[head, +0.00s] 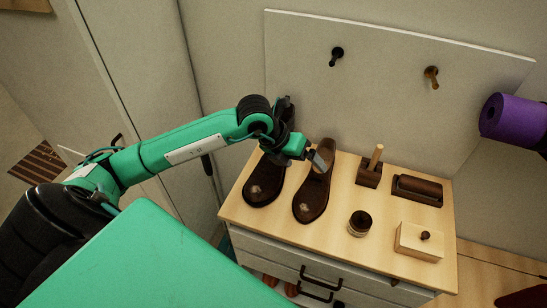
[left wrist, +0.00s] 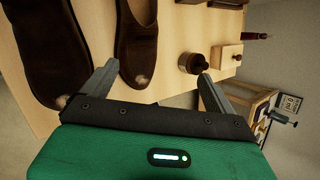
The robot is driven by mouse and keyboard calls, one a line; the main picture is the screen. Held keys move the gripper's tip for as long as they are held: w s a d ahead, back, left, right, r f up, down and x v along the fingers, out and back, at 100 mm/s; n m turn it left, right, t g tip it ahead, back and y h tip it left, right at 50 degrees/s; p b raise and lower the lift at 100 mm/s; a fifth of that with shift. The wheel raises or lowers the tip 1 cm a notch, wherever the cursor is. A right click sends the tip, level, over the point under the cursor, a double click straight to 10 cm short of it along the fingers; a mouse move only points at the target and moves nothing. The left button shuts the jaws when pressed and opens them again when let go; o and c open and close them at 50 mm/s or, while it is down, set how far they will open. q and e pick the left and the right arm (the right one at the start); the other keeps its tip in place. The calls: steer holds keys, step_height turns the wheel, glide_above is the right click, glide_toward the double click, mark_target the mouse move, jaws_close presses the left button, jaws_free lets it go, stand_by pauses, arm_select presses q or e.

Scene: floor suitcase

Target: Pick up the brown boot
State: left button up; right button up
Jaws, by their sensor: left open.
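Two dark brown leather shoes stand side by side on the light wooden top of a drawer cabinet. The left one (head: 264,184) is darker and stands partly behind my arm; the right one (head: 312,197) is lighter brown. My left gripper (head: 321,158) is open and empty, above the heel end of the right shoe. In the left wrist view, my left gripper (left wrist: 159,70) has the right shoe (left wrist: 137,42) between its fingers, with one finger near the gap between the shoes. The left shoe (left wrist: 35,50) lies outside that finger. I cannot tell whether a finger touches. My right gripper is out of view.
On the cabinet top (head: 330,237) stand a dark jar (head: 359,223), a wooden box (head: 419,241), a wooden-handled block (head: 370,170) and a brown brush (head: 417,188). A pegboard (head: 390,95) rises behind. A purple roll (head: 514,117) hangs at right.

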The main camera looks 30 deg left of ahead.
arm_select(q)
steer(key=a+y, duration=0.2)
steer(key=a, duration=0.2)
steer(key=w+a+n+y, duration=0.1)
steer(key=a+y, duration=0.1)
steer(key=a, duration=0.2)
steer(key=w+a+n+y, duration=0.1)
steer(key=a+y, duration=0.1)
steer(key=a, duration=0.2)
steer(key=shift+a+r, duration=0.15)
steer(key=shift+r, duration=0.15)
steer(key=p+x, duration=0.1)
steer(key=x, duration=0.6)
steer(key=shift+w+f+p, duration=0.15)
steer(key=shift+f+p, duration=0.2)
steer(key=f, duration=0.1)
steer(key=f+p, duration=0.1)
steer(key=f, duration=0.1)
steer(key=f+p, duration=0.1)
steer(key=shift+w+d+f, duration=0.25)
steer(key=shift+w+f, duration=0.1)
steer(key=shift+w, duration=0.05)
steer(key=shift+w+f, duration=0.15)
steer(key=shift+f, duration=0.25)
steer(key=c, duration=1.4)
steer(key=shift+r, duration=0.1)
steer(key=shift+c, duration=0.2)
